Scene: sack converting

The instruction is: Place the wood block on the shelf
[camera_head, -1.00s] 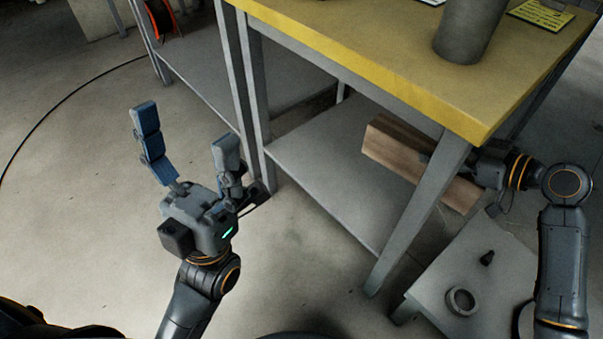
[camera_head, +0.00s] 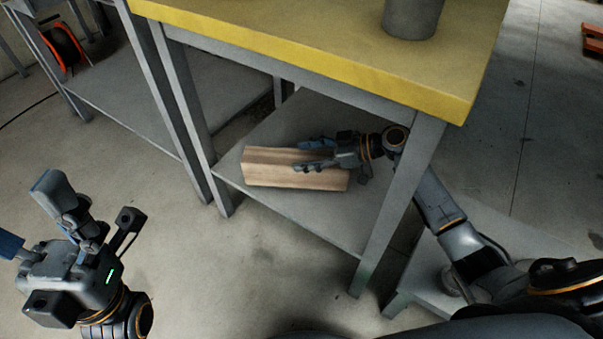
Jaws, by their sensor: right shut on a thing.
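The wood block (camera_head: 285,180) is a long pale-brown beam at the lower shelf (camera_head: 330,221) of the yellow-topped table. It lies level over the shelf near its front edge; whether it touches the shelf I cannot tell. My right gripper (camera_head: 316,156) reaches in under the tabletop from the right, with its blue-grey fingers shut on the block's right part. My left gripper (camera_head: 30,220) is at the lower left over the floor, open and empty, its fingers spread wide and one partly cut off by the picture edge.
The yellow tabletop (camera_head: 330,50) overhangs the shelf, with a grey cylinder (camera_head: 411,16) on it. A table leg (camera_head: 396,208) stands beside my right forearm. A low grey stand (camera_head: 422,280) is at the lower right. Another shelf unit with an orange reel (camera_head: 65,48) stands at the left.

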